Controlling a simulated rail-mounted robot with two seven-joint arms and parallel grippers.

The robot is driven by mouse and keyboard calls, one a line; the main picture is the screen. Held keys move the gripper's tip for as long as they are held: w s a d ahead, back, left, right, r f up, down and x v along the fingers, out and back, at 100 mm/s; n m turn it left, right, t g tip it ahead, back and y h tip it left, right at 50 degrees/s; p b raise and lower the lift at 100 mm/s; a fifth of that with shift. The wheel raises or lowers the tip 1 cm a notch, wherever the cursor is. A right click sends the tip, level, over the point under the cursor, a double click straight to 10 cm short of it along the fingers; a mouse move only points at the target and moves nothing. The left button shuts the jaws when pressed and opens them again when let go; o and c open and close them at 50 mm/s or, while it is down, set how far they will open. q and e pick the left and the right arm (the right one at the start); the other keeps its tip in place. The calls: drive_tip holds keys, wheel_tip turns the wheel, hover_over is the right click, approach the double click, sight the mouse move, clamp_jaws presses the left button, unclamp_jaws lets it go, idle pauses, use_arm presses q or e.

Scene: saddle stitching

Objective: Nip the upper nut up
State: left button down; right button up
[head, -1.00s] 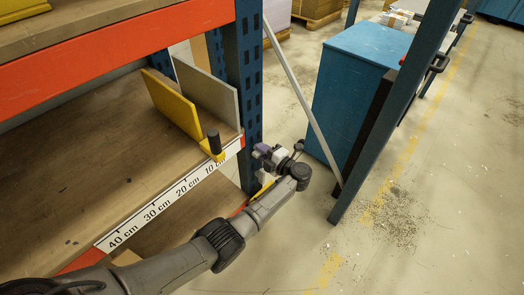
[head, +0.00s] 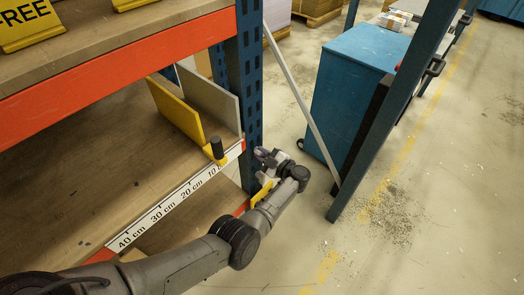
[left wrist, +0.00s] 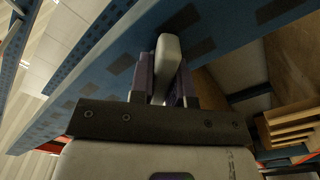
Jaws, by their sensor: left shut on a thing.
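My left gripper (head: 264,160) is beside the blue slotted rack upright (head: 250,85), low down near the end of the scale strip. In the left wrist view, the dark purple fingers of the gripper (left wrist: 167,72) are shut on a pale grey, round-ended bar (left wrist: 168,52). The bar points at the slotted face of the upright (left wrist: 100,75); I cannot tell whether it touches. I cannot make out the upper nut in either view. My right gripper is not in view.
The shelf (head: 110,180) holds a yellow and a grey upright plate, with a black-knobbed yellow clamp (head: 215,150) at its edge. A grey diagonal bar (head: 300,100) stands right of the upright. A blue cabinet (head: 350,90) is behind. The floor at right is open.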

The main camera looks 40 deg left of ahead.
use_arm(q)
drive_tip(key=m+p, duration=0.1)
drive_tip(key=m, duration=0.3)
drive_tip(key=shift+m, duration=0.3)
drive_tip(key=shift+m+p, duration=0.35)
drive_tip(key=shift+m, duration=1.65)
drive_tip(key=c, duration=1.1)
unclamp_jaws()
drive_tip(key=shift+s+d+b, duration=0.2)
drive_tip(key=shift+d+b, duration=0.2)
drive_tip(key=shift+d, duration=3.1)
drive_tip(key=shift+s+d+b, duration=0.15)
drive_tip(key=shift+d+b, duration=0.2)
drive_tip(key=shift+d, duration=3.1)
